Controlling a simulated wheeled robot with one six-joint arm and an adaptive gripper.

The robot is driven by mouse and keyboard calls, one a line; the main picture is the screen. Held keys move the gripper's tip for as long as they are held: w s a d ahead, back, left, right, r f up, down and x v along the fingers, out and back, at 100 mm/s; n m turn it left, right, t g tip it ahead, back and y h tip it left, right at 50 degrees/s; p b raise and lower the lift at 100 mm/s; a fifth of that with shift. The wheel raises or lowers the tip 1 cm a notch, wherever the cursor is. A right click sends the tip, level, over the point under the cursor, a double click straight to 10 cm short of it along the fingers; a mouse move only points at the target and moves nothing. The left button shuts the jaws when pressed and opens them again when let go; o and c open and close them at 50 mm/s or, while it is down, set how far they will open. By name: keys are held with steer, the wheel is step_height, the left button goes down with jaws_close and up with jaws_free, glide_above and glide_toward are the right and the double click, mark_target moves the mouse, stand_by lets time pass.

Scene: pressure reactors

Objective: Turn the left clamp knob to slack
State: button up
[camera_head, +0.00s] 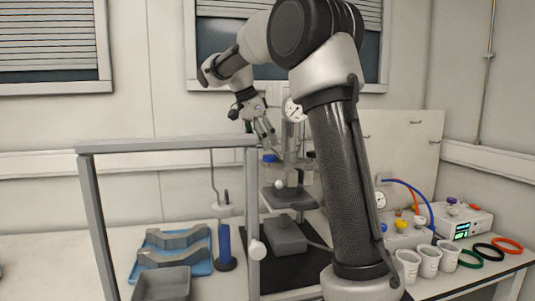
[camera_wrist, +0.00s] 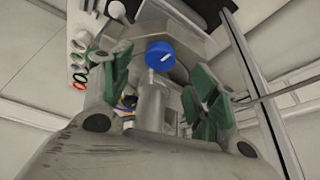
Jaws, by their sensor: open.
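A blue round knob (camera_head: 270,158) sits on the left side of the metal pressure reactor (camera_head: 293,140) in the head view; I take it as the left clamp knob. In the wrist view the blue knob (camera_wrist: 159,55) shows a short white mark on its face. My gripper (camera_head: 267,138) is just above the knob in the head view. In the wrist view my gripper (camera_wrist: 160,82) has its green-padded fingers spread wide, one on each side of the knob, with visible gaps. It holds nothing. My arm hides the reactor's right side.
A grey upright frame (camera_head: 165,145) stands in front at left. Behind it are a blue tray (camera_head: 170,266) with grey parts and a blue cylinder (camera_head: 225,245). White cups (camera_head: 428,262), coloured rings (camera_head: 490,252) and a control box (camera_head: 462,222) stand at right.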

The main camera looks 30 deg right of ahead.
mark_target(269, 155)
steer(key=x, duration=0.5)
steer(key=c, duration=1)
